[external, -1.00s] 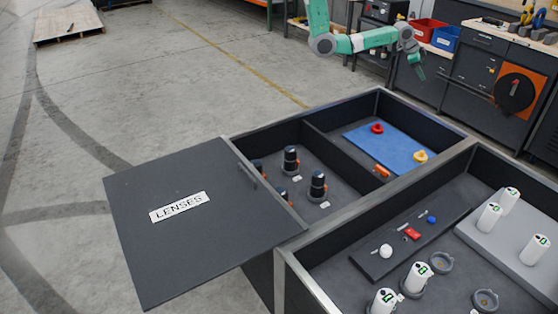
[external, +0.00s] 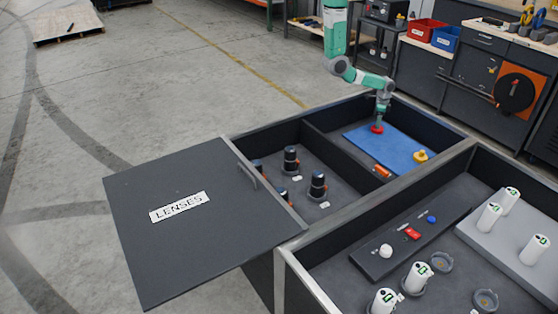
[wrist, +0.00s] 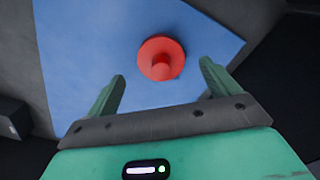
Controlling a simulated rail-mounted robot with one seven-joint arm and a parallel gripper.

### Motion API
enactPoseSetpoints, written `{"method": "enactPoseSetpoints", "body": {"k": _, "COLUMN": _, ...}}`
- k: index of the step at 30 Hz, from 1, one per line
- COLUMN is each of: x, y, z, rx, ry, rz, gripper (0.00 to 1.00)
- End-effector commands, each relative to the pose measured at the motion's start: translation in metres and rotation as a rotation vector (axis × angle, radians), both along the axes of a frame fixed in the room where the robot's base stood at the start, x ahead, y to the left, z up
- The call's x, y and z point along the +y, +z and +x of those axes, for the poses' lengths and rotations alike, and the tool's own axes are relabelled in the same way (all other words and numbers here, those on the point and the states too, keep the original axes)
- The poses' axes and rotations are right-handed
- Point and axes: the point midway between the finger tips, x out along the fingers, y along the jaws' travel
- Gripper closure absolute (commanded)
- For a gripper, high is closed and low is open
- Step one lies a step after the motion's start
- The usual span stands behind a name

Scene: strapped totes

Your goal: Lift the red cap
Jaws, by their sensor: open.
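The red cap (external: 377,128) lies on the blue mat (external: 398,150) in the back compartment of the tote. In the wrist view the red cap (wrist: 162,58) shows as a round disc with a knob, on the blue mat (wrist: 80,55). My gripper (external: 379,119) is right above the cap in the external view. In the wrist view my gripper (wrist: 160,80) is open, its two green fingers apart, with the cap between and slightly beyond the fingertips.
A yellow cap (external: 420,156) and an orange piece (external: 382,171) lie nearby. A divider wall (external: 340,148) separates the mat from several black lenses. A dark lid labelled LENSES (external: 190,245) lies at left. Several white cylinders stand in the front tote. The compartment walls surround the mat.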

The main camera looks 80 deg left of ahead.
Motion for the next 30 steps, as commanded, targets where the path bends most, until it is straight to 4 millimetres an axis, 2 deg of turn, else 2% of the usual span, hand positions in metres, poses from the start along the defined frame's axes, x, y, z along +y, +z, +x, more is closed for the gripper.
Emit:
{"method": "enactPoseSetpoints", "body": {"k": 1, "x": 0.0, "y": -0.016, "z": 0.001, "rx": 0.0, "ry": 0.001, "rz": 0.0, "gripper": 0.13}}
{"method": "enactPoseSetpoints", "body": {"k": 4, "x": 0.0, "y": -0.028, "z": 0.001, "rx": 0.0, "ry": 0.0, "rz": 0.0, "gripper": 0.13}}
{"method": "enactPoseSetpoints", "body": {"k": 12, "x": -0.001, "y": -0.031, "z": 0.001, "rx": -0.001, "ry": 0.0, "rz": 0.001, "gripper": 0.13}}
{"method": "enactPoseSetpoints", "body": {"k": 14, "x": -0.001, "y": -0.031, "z": 0.001, "rx": -0.001, "ry": 0.0, "rz": 0.001, "gripper": 0.2}}
{"method": "enactPoseSetpoints", "body": {"k": 20, "x": -0.001, "y": -0.031, "z": 0.001, "rx": -0.001, "ry": 0.0, "rz": 0.001, "gripper": 0.6}}
{"method": "enactPoseSetpoints", "body": {"k": 30, "x": 0.0, "y": -0.03, "z": 0.001, "rx": -0.002, "ry": 0.0, "rz": 0.0, "gripper": 0.6}}
